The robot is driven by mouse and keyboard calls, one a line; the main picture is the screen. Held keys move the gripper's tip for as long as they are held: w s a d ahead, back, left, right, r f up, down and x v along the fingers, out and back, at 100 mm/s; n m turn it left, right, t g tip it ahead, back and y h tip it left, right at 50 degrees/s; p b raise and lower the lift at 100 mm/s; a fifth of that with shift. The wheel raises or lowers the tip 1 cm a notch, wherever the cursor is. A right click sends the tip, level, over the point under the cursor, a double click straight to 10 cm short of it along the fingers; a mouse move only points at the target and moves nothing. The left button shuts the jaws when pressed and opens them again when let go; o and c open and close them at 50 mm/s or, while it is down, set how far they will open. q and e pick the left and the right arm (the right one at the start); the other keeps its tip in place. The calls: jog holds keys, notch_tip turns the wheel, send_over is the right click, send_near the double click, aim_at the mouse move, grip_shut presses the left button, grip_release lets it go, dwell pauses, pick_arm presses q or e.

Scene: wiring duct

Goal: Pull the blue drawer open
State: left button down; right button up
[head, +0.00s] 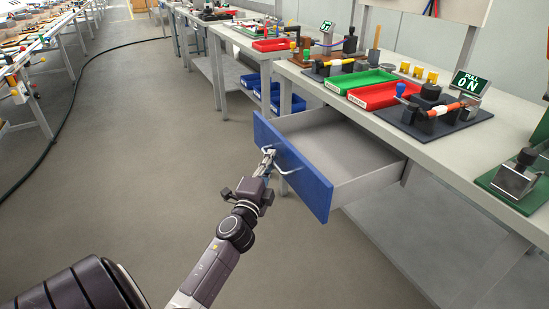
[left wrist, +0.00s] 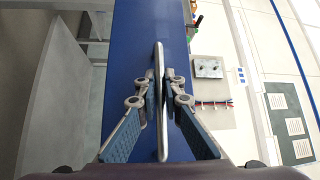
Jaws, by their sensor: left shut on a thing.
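The blue drawer (head: 293,165) stands well out from under the workbench, and its empty grey interior (head: 345,148) shows. Its blue front also fills the middle of the left wrist view (left wrist: 122,65). A pale bar handle (head: 291,171) is on the drawer front; it runs lengthwise through the left wrist view (left wrist: 160,55). My left gripper (head: 268,155) is at the handle, with its two fingers on either side of the bar and shut on it, as the left wrist view (left wrist: 161,100) shows. My right gripper is not in view.
The workbench (head: 420,143) above the drawer holds a green tray (head: 358,80), a red tray (head: 385,95) and several fixtures. Blue bins (head: 290,103) sit on a lower shelf behind the drawer. The floor (head: 150,150) left of the drawer is clear, apart from a black cable (head: 78,95).

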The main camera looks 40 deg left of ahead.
pick_arm(q)
jog(key=shift+f, duration=0.1)
jog(key=c, duration=2.3)
grip_release()
jog(key=shift+c, duration=0.2)
jog(key=v, duration=1.2)
jog(key=shift+f, duration=0.1)
